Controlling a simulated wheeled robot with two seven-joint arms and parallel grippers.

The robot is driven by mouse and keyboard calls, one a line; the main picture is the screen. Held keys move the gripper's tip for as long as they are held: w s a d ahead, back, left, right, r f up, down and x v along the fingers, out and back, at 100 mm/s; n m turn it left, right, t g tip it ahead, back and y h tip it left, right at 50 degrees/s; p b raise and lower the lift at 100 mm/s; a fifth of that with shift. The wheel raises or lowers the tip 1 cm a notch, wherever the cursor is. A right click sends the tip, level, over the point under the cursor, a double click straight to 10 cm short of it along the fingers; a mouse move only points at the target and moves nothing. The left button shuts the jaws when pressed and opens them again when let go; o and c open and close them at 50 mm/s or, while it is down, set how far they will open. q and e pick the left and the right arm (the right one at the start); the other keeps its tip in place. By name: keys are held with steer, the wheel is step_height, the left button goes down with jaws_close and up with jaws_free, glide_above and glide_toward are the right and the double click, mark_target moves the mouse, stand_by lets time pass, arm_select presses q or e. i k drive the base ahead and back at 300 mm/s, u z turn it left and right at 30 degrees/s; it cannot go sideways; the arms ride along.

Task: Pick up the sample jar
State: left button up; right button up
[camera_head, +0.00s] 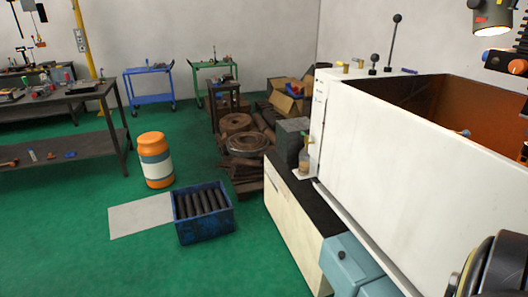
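A small tan, jar-like container (304,168), which looks like the sample jar, stands upright on a small white plate (304,176). The plate is on the dark top of the low cabinet beside the white machine. The container is small in the view, so its lid and contents cannot be made out clearly. A brass-coloured fitting with a green part is just above it, against the machine. Neither of my grippers shows in the head view, and nothing is seen touching the container.
The large white machine (385,150) fills the right side. A low cabinet (290,215) stands along it. A blue crate of dark bars (206,229), an orange-and-white drum (155,160) and pallets with metal discs (246,145) are on the green floor. Open floor lies at left front.

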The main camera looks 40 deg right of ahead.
mark_target(304, 166)
steer(key=z, duration=0.15)
steer(key=i, duration=2.05)
steer(key=z, duration=1)
steer(key=i, duration=1.4)
steer(key=z, duration=2)
steer(key=i, duration=0.75)
steer(key=z, duration=0.5)
